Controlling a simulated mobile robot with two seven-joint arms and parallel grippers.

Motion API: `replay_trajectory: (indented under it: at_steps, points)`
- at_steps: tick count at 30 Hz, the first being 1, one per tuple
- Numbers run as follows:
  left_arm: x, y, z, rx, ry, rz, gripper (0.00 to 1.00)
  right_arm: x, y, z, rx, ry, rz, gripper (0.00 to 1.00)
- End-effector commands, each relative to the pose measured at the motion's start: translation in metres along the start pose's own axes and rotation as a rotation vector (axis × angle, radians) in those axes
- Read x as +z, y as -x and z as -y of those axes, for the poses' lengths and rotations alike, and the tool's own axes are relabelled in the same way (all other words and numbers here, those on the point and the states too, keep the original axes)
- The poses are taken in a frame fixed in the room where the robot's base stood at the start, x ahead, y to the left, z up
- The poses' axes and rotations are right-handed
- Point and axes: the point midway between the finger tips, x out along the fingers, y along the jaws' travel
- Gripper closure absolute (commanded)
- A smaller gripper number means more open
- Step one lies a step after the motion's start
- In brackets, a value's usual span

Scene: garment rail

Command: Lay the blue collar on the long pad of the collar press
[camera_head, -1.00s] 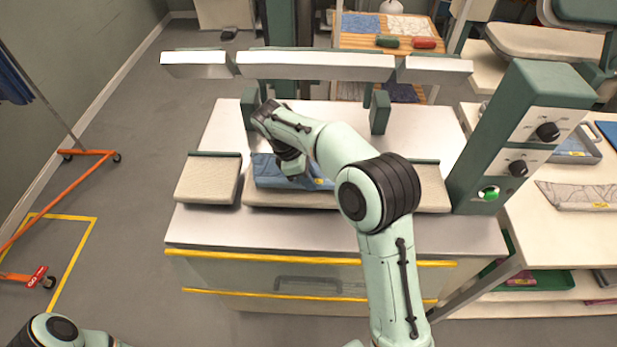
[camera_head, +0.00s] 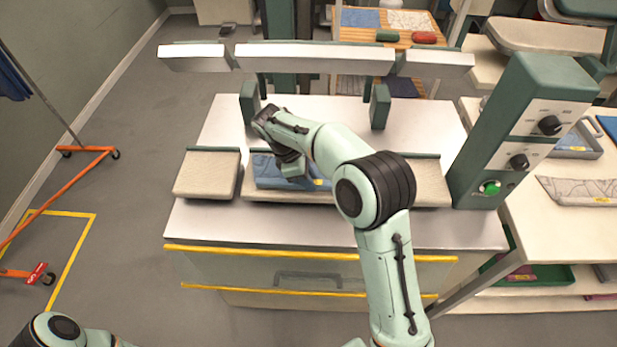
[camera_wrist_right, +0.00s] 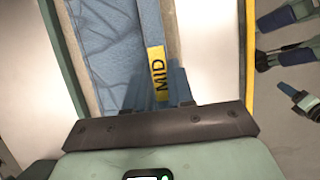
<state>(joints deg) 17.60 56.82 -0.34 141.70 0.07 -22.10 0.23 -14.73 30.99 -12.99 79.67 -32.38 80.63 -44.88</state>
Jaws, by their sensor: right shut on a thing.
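The blue collar (camera_head: 268,173) lies along the left part of the long beige pad (camera_head: 430,187) of the collar press. My right gripper (camera_head: 292,172) is over the collar and shut on it, low above the pad. In the right wrist view the collar (camera_wrist_right: 108,50) runs lengthwise over the pad (camera_wrist_right: 172,30), with a yellow "MID" label (camera_wrist_right: 158,72) just ahead of the gripper (camera_wrist_right: 160,106). My arm hides part of the collar and the middle of the pad. Whether the collar rests fully flat is unclear. Only a link of my left arm shows, at the bottom left.
A short pad (camera_head: 207,175) sits left of the long pad. Light pressing bars (camera_head: 315,62) hang above the press's back. A green control column (camera_head: 525,130) stands at the right. An orange-footed rail (camera_head: 75,195) is on the left floor. A yellow strip (camera_head: 310,252) edges the press front.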

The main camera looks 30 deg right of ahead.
Motion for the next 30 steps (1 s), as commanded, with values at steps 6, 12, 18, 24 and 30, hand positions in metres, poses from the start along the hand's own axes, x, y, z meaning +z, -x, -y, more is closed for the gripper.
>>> replay_trajectory:
  at_steps: [6,12,18,24,30]
  points:
    - [0.001,-0.001,0.0,0.0,0.0,0.001,0.57,-0.001,-0.004,0.0,-0.001,0.0,0.001,1.0]
    - [0.001,-0.001,0.001,0.0,0.0,0.001,0.57,-0.002,-0.006,0.0,-0.001,0.0,0.001,1.0]
    - [0.001,-0.001,0.001,0.0,0.0,0.001,0.57,-0.002,-0.006,0.0,-0.001,0.0,0.0,0.48]
    - [0.001,-0.001,0.001,0.0,0.0,0.001,0.57,-0.002,-0.005,0.0,0.0,0.0,0.0,0.48]
    - [-0.004,0.005,-0.003,0.002,-0.002,-0.005,0.57,-0.003,0.015,-0.001,0.003,0.0,-0.002,0.48]
